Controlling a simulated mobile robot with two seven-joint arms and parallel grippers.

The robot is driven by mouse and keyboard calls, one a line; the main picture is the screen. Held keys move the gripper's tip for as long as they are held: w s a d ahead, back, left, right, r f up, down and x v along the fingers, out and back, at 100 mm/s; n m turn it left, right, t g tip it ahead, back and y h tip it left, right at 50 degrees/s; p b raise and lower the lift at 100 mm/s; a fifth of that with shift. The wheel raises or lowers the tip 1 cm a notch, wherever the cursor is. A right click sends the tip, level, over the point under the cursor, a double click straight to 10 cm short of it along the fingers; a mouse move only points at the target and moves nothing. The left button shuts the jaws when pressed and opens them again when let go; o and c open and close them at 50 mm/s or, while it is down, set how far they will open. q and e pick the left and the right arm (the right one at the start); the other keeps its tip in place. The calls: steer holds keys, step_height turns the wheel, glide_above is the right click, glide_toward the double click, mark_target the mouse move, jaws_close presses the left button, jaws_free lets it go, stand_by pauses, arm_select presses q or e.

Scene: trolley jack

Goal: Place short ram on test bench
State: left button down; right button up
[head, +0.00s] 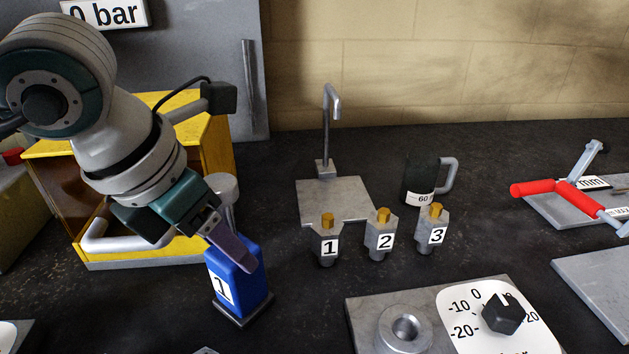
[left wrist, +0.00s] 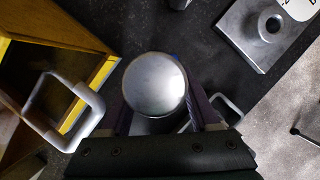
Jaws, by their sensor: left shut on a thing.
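A blue ram (head: 236,280) labelled 1, with a dark flat base, stands near-upright at the lower left of the head view. Its round silver top shows in the left wrist view (left wrist: 155,85). My left gripper (head: 235,250) is shut on the ram's upper body, its purple fingers at the blue sides. I cannot tell whether the base touches the dark surface. No thing in view is marked as the test bench. A grey block (head: 362,312) with a round socket (head: 404,328) and a dial stands right of the ram. My right gripper is not in view.
A yellow cabinet (head: 215,150) with a grey handle stands just behind the ram. Three numbered fittings (head: 380,242) stand before a grey plate (head: 335,188) with a hooked post. A dark mug (head: 420,180) and a red-handled tool (head: 560,190) are farther right.

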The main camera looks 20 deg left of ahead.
arm_select(q)
steer(key=shift+w, duration=0.1)
steer(key=shift+f, duration=0.15)
steer(key=c, duration=0.6)
jaws_free()
steer(key=shift+f, duration=0.15)
steer(key=o, duration=0.5)
steer(key=shift+r, duration=0.35)
steer(key=v, duration=1.1)
steer(key=shift+s+a+r, duration=0.1)
steer(key=shift+s+r, duration=0.2)
steer(key=shift+s, duration=0.05)
